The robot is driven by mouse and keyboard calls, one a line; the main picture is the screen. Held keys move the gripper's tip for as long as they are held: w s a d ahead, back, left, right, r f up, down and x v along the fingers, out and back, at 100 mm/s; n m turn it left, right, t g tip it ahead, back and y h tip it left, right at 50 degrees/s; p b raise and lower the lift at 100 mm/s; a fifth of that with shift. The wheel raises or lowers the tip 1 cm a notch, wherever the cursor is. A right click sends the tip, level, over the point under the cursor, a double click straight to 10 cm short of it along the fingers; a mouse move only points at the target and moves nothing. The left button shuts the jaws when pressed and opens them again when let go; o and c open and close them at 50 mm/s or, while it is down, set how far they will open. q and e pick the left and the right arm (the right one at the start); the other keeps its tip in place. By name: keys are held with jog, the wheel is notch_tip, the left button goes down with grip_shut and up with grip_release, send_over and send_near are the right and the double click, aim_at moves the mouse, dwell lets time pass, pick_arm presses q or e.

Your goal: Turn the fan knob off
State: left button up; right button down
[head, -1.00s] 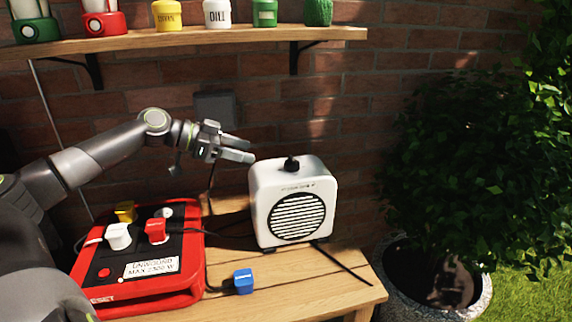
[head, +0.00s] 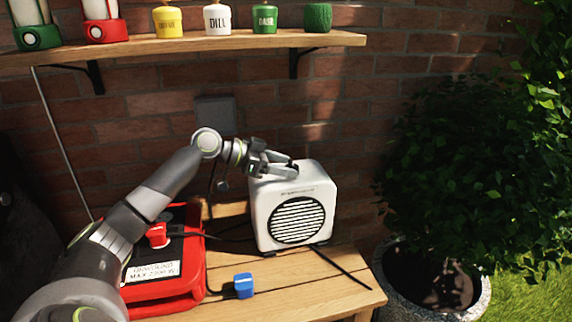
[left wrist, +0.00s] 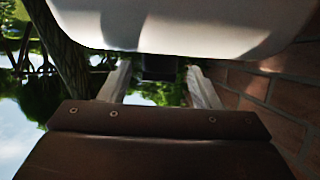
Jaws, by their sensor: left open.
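The white fan (head: 262,215) stands on the table with its round grille facing front. My left gripper (head: 284,167) is open at the fan's top, its fingers reaching to where the black knob sits. In the head view the fingers hide most of the knob. In the left wrist view the dark knob (left wrist: 160,68) shows between the two spread fingers (left wrist: 160,82), below the white fan body (left wrist: 180,25). I cannot tell whether either finger touches the knob. My right gripper is not in view.
A red power box (head: 190,270) with a red plug (head: 157,235) stands left of the fan, partly behind my left arm. A blue plug (head: 244,285) lies on the wooden table (head: 290,290). A shelf (head: 220,42) with jars runs above. A potted bush (head: 440,180) stands right.

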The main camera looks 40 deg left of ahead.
pick_arm(q)
jog(key=shift+w+d+f, duration=0.2)
jog(key=shift+w+d, duration=0.15)
jog(key=shift+w, duration=0.05)
jog(key=shift+c, duration=0.4)
